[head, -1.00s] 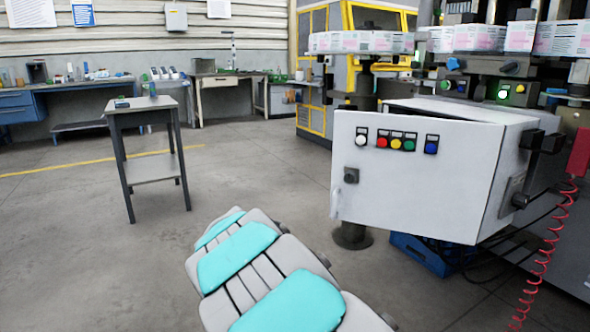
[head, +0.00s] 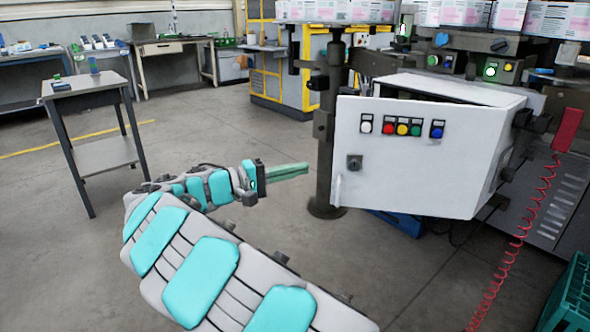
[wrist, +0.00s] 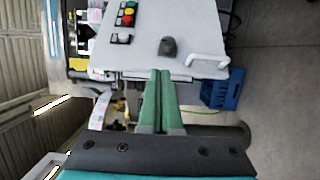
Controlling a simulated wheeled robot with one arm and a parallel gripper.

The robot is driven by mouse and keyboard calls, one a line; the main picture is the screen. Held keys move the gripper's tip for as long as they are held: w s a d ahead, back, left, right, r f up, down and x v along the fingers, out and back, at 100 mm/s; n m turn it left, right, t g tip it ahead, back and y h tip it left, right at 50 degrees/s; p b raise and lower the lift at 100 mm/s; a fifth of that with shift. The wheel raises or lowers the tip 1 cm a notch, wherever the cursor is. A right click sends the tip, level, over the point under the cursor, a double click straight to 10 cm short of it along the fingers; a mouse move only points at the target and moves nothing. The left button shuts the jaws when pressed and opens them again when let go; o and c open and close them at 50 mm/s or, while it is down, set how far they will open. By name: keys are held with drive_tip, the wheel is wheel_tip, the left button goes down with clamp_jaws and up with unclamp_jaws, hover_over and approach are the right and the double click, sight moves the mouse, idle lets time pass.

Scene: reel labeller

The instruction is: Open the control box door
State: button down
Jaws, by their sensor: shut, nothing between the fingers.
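The control box (head: 425,150) is a white cabinet on the right of the head view. Its door (head: 385,185) faces me and carries white, red, yellow, green and blue buttons, a dark knob (head: 354,162) and a white handle (head: 338,190) at its left edge. The fingers (wrist: 160,74) also show in the wrist view.
A dark post (head: 327,120) stands left of the box. A red coiled cable (head: 525,215) hangs at right, by a green crate (head: 575,300). A blue crate (wrist: 220,88) sits below the box. A small grey table (head: 90,95) stands at left. Open floor lies between.

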drive_tip(key=s+d+p, duration=0.1)
drive_tip(key=d, duration=0.6)
drive_tip(key=shift+s, duration=0.25)
drive_tip(key=shift+d, duration=0.1)
idle(0.5)
idle(1.3)
